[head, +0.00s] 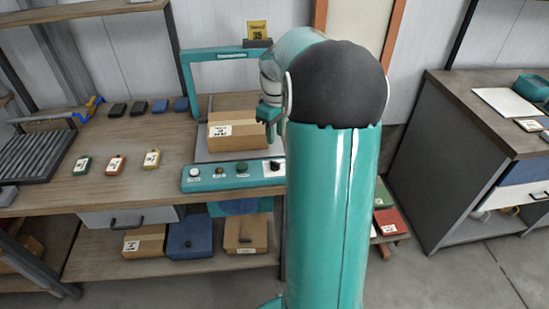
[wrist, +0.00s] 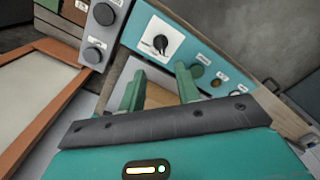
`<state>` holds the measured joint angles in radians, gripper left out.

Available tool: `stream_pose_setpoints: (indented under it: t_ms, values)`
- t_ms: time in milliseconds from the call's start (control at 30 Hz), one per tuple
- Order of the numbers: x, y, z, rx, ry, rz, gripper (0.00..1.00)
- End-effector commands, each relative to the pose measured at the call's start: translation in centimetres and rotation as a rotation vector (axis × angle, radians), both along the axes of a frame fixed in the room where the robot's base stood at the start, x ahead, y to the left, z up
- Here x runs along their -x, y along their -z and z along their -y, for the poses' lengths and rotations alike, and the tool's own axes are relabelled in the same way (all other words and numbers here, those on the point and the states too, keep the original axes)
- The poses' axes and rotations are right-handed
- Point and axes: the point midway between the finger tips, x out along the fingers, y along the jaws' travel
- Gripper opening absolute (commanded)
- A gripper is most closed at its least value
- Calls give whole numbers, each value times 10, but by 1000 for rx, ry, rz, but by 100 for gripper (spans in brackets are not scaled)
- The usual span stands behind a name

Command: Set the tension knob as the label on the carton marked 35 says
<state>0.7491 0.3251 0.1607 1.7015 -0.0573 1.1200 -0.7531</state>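A brown carton (head: 238,142) with a white label sits inside the teal frame on the bench; its print is too small to read. My gripper (head: 268,115) hangs in front of the carton's right side. In the wrist view its two teal fingers (wrist: 160,76) are apart and empty, short of the panel.
The panel also carries a green button (wrist: 197,71) and smaller ones. A grey box (wrist: 100,35) with two dark knobs shows in the wrist view. Small tagged pieces (head: 115,163) lie on the bench's left. Boxes (head: 190,237) fill the lower shelf. Floor is clear at right.

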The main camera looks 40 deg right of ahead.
Motion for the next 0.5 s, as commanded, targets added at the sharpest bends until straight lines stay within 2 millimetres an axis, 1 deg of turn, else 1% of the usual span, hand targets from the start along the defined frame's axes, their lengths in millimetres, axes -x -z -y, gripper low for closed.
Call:
stream_pose_setpoints:
  t_ms: [33,300,400,500]
  values:
    - [1,11,0,-2,1,-3,33]
    - [0,65,0,-4,-2,-3,33]
    - [0,83,0,-3,-3,-3,33]
    - [-1,97,1,-2,-3,-1,33]
